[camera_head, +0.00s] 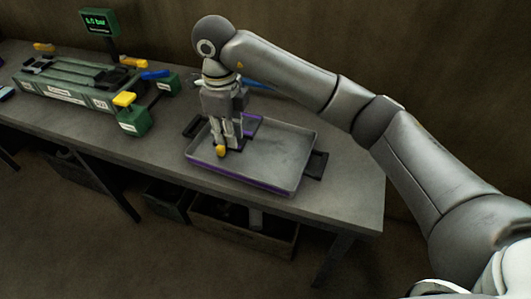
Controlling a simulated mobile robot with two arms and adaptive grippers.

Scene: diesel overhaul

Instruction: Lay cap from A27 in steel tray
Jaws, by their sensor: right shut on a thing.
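My right gripper (226,145) points straight down over the left part of the steel tray (272,155). It is shut on a small yellow cap (220,151), which shows at its fingertips. The cap is at or just above the tray floor; I cannot tell whether it touches. The tray is shallow and grey, with dark handles at its ends and purple along its front edge. My left gripper is not in view.
A green fixture (62,95) with labels too small to read stands at the left, with yellow and blue parts on it and a small display (97,22) behind. A wooden crate (240,232) sits under the bench.

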